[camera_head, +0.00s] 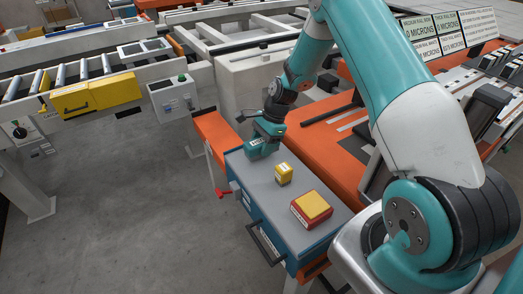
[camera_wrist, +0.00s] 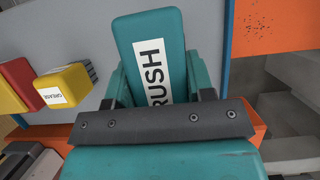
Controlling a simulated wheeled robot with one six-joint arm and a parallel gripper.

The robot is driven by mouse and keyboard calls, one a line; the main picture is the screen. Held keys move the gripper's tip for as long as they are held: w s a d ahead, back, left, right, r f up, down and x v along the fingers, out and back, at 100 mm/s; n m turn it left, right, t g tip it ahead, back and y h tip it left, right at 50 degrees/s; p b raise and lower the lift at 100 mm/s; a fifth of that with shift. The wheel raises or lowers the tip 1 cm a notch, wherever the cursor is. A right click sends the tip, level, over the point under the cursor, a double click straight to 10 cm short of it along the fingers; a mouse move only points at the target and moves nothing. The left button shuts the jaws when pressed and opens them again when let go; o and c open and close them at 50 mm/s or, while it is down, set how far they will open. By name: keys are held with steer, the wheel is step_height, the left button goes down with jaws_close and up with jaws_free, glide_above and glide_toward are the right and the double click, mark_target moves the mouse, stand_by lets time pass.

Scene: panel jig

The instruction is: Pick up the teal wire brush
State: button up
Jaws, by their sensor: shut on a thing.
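The teal wire brush is a teal block (camera_wrist: 150,28) with a white label reading "RUSH" in the wrist view, its first letters cut off by my gripper. My gripper (camera_wrist: 160,88) is shut on it, with a teal finger on each side. In the head view the brush (camera_head: 258,150) is at the far left end of the grey top of a blue cabinet (camera_head: 262,178), under my gripper (camera_head: 266,136). I cannot tell whether it touches the top.
A yellow block (camera_head: 284,173) labelled "GREASE" and a larger red-and-yellow box (camera_head: 311,208) stand on the same top, nearer the front. An orange bench (camera_head: 345,150) lies to the right. Bare floor (camera_head: 130,210) is open on the left.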

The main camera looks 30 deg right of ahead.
mark_target(262, 140)
step_height(262, 140, up, 18)
stand_by(0.3)
